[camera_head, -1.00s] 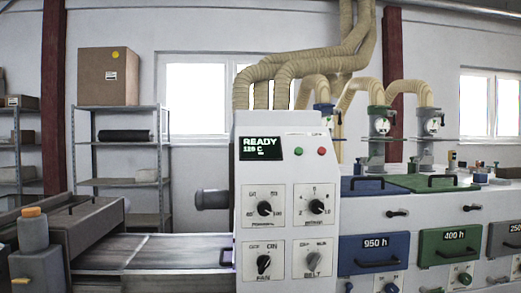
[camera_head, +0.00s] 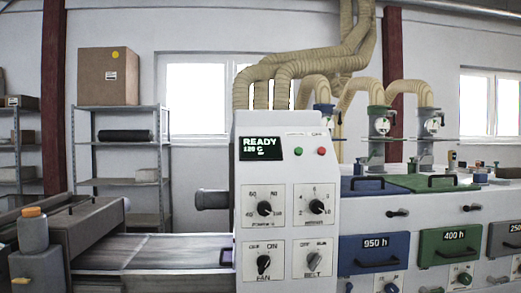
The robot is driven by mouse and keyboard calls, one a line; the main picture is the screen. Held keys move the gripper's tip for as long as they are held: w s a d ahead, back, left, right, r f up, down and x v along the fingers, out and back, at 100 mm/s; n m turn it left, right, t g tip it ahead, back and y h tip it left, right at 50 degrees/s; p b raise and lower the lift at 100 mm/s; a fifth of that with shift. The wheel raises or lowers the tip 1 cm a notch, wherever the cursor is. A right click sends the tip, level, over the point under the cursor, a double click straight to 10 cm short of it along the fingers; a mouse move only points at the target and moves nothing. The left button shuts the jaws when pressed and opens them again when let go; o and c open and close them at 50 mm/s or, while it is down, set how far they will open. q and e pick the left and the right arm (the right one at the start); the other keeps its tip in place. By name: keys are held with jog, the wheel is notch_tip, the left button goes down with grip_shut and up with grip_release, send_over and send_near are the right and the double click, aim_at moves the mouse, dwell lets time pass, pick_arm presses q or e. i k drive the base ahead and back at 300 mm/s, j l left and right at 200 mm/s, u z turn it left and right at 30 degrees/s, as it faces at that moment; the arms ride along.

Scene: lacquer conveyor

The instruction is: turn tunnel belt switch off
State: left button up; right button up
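The tunnel's white control panel (camera_head: 286,200) stands upright in the middle of the head view. I cannot tell for sure which label the knob points at. Nothing covers the switch. Neither of my grippers shows in the view.
A black fan knob (camera_head: 263,265) is left of the belt switch, with two black dials above. A display (camera_head: 261,148) reads READY. The grey belt (camera_head: 145,250) lies left of the panel. Blue (camera_head: 374,252) and green (camera_head: 447,246) drawers are to the right.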

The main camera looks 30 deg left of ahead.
aim_at(314, 259)
jog(key=i+l+u, duration=0.15)
jog(key=i+l, duration=0.15)
jog(key=i+l+u, duration=0.15)
jog(key=i+l, duration=0.15)
jog(key=i+l+u, duration=0.2)
jog(key=l, duration=0.3)
jog(key=i+l+u, duration=0.15)
jog(key=i+l, duration=0.15)
jog(key=l, duration=0.15)
